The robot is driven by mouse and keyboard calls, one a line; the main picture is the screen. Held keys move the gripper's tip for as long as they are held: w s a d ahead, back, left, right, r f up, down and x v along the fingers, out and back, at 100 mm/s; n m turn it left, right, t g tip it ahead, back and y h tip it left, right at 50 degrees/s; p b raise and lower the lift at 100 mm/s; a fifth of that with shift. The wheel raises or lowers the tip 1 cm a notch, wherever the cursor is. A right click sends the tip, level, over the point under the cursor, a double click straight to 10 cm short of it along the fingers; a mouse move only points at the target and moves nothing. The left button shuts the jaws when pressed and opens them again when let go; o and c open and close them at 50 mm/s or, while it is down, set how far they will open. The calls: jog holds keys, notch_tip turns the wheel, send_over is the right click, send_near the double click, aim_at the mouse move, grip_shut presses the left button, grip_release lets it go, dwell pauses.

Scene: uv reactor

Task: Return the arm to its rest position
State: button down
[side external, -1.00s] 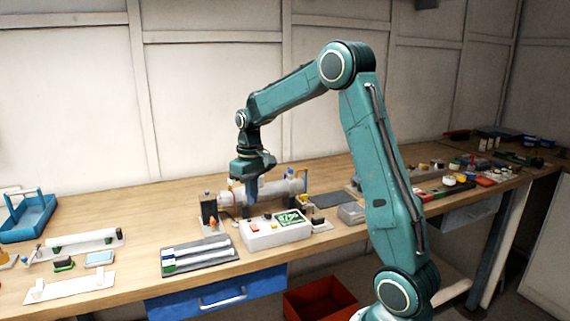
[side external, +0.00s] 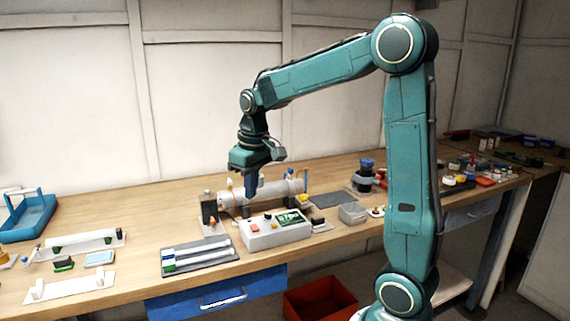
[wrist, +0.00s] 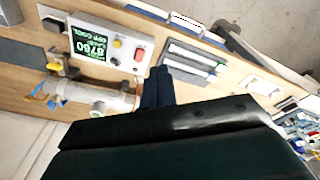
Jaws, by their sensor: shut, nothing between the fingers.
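My gripper (side external: 251,188) points down above the bench, over the cylindrical reactor (side external: 272,192) and behind the white control box (side external: 262,236). Its fingers are together and hold nothing. In the wrist view the dark fingers (wrist: 158,88) show close together, beside the control box (wrist: 110,48). The reactor tube (wrist: 95,95) lies on the other side of the box. My arm is bent, with its elbow high at the upper right of the side view.
A grey tray with tubes (side external: 198,256) lies left of the control box. A blue tote (side external: 27,215) stands at the far left. A dark jar-like item (side external: 366,172) and small parts stand to the right. A red bin (side external: 320,300) is below the bench. The air above the bench is clear.

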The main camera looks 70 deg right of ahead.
jog(key=s+a+r+n+t, duration=0.1)
jog(key=s+a+t, duration=0.1)
jog(key=s+a, duration=0.4)
jog(key=s+a+r+n+t, duration=0.1)
jog(key=s+a+t, duration=0.1)
jog(key=s+a, duration=0.5)
jog(key=shift+s+r, duration=0.3)
jog(key=shift+s, duration=2)
jog(key=shift+w+r, duration=0.1)
jog(key=shift+w, duration=0.05)
jog(key=w+d+r+m+g, duration=0.1)
jog(key=w+d+r+m, duration=0.1)
jog(key=w+d, duration=0.3)
jog(key=w+d+r+m+g, duration=0.1)
jog(key=w+d+m+g, duration=0.15)
jog(key=w, duration=0.45)
jog(key=w+d+f+m+g, duration=0.2)
jog(key=w+d+f+m, duration=0.2)
jog(key=w+d, duration=0.5)
jog(key=d, duration=0.3)
jog(key=shift+d+f, duration=0.15)
jog(key=shift+d, duration=0.2)
